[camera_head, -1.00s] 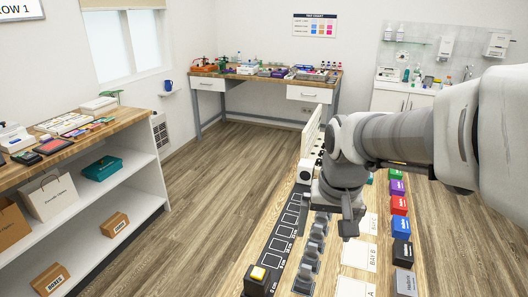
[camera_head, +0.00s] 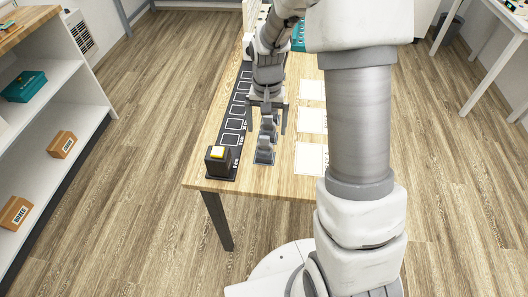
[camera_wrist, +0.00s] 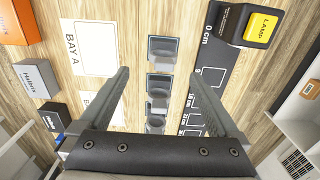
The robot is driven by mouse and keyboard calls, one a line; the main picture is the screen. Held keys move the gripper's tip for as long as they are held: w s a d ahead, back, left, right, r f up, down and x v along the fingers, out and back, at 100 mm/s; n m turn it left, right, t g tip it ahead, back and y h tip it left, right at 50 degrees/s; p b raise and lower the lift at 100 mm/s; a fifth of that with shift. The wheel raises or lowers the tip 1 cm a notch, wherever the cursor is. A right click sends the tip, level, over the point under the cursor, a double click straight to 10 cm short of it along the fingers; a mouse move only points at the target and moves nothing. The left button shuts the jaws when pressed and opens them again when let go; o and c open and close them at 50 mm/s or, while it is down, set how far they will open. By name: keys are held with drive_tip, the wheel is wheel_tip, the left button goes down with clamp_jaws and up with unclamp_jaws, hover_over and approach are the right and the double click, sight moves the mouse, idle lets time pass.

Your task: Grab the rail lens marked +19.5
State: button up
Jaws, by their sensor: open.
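Several small dark rail lenses (camera_head: 264,156) stand in a row on the wooden table, beside the black scale strip. The wrist view shows the row too, with the end lens (camera_wrist: 163,46) at the top and a second lens (camera_wrist: 159,82) below it. I cannot read a +19.5 mark on any of them. My gripper (camera_head: 267,128) points down over the row with its fingers apart. In the wrist view the open gripper (camera_wrist: 160,75) has one finger on each side of the row, with nothing held. The farther lenses are partly hidden by my gripper.
A black lamp block with a yellow top (camera_head: 218,160) stands at the near end of the scale strip (camera_head: 232,139). White bay cards (camera_head: 311,158) lie right of the lenses. The wrist view shows a grey box (camera_wrist: 36,79) and an orange box (camera_wrist: 14,22) beyond the cards.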

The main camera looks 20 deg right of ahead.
sight(266, 137)
wheel_tip(266, 137, down, 6)
drive_tip(key=shift+r+b, duration=0.15)
drive_tip(key=shift+b, duration=0.15)
drive_tip(key=f, duration=0.5)
drive_tip(key=shift+w+a+b, duration=0.15)
drive_tip(key=shift+a+b, duration=0.15)
